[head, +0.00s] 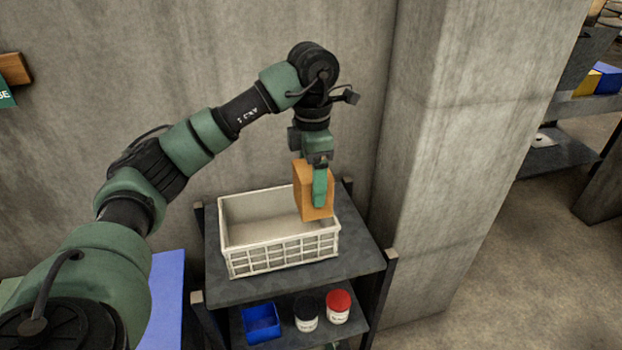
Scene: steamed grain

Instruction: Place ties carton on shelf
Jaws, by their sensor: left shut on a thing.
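My left gripper (319,188) comes down from above and is shut on an orange-brown carton (302,188). I take this for the ties carton; no label can be read. The carton is upright at the right end of a white crate (280,256), overlapping its inside and right rim in the head view. I cannot tell whether it touches the crate. The crate stands on the top board of a dark shelf (352,264). My right gripper is not in view.
On the lower board sit a blue bin (261,324), a dark-lidded jar (306,312) and a red-lidded jar (338,306). A concrete wall is behind and a concrete pillar (440,150) stands close on the right. A blue surface (165,300) lies to the left. Open floor is at the right.

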